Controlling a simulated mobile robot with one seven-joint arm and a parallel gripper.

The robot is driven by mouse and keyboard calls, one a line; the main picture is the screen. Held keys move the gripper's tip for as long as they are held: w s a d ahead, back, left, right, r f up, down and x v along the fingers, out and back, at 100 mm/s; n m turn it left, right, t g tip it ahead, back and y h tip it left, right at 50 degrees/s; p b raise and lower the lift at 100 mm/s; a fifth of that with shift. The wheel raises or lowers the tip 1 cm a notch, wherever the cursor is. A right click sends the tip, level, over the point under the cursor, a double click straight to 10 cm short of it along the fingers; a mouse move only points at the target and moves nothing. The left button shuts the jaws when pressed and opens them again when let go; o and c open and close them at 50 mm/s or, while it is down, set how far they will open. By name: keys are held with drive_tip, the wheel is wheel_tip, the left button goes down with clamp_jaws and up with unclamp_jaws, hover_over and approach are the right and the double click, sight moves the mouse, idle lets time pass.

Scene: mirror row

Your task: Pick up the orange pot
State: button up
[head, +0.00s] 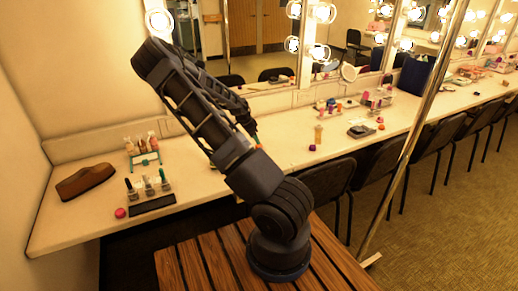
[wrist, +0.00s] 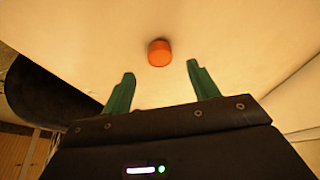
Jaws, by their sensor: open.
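The orange pot (wrist: 159,53) shows in the wrist view as a small, round, short pot on the pale counter. It is just beyond my gripper (wrist: 161,84), roughly centred between the lines of the two green fingers. The fingers are spread apart with nothing between them, and they do not touch the pot. In the head view my own arm covers much of the counter's middle, and I cannot make out the orange pot or the fingertips there with certainty.
The long counter (head: 85,222) holds a brown pouch (head: 86,182), a dark rack of bottles (head: 152,204), a pink pot (head: 120,213) and a purple pot (head: 312,147). Black chairs (head: 329,183) line its front. A slanted metal pole (head: 412,140) stands right. Lit mirrors are behind.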

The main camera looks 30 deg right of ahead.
drive_tip(key=shift+x, duration=2.85)
drive_tip(key=shift+d, duration=0.15)
drive_tip(key=c, duration=1.1)
